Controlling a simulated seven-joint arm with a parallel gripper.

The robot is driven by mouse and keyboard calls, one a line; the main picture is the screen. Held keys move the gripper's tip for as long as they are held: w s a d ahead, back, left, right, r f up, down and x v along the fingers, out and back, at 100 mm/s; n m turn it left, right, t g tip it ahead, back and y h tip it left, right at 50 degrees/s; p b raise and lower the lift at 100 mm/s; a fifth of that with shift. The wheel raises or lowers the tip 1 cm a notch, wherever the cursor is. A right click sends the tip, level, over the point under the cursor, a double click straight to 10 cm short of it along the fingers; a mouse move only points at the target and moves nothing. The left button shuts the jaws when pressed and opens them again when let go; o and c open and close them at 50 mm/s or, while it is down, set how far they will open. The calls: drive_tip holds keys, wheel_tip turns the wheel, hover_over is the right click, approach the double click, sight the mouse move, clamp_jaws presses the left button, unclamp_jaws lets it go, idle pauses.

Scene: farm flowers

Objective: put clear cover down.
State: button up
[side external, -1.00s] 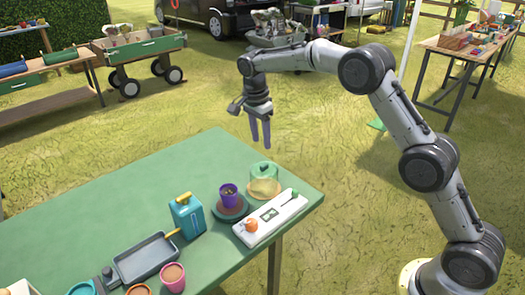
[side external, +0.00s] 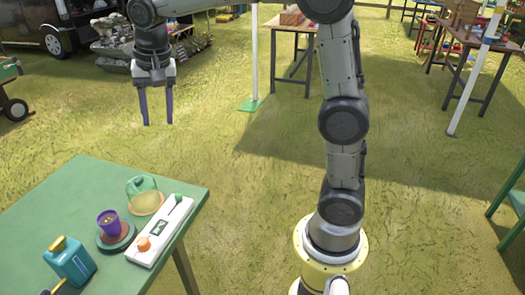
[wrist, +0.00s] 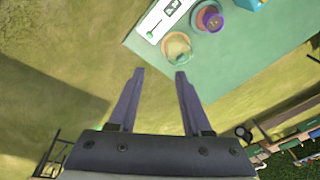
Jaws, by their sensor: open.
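The clear cover (side external: 142,184) is a see-through dome with a green top. My gripper (side external: 157,124) is open and empty, pointing down, high and apart from the cover. In the wrist view, its two dark fingers (wrist: 159,74) are spread, with the cover beyond the tip of the right finger.
A white device (side external: 160,232) with an orange knob and a green knob lies along the right edge. The far part of the green table (side external: 70,195) is clear.

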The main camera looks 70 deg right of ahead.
drive_tip(key=s+f+n+t, duration=0.3)
drive_tip(key=s+n, duration=0.7)
drive_tip(key=s, duration=1.4)
drive_tip(key=shift+s+a+f+n+y, duration=0.3)
drive_tip(key=shift+a+f+y, duration=0.1)
drive_tip(key=shift+f, duration=0.25)
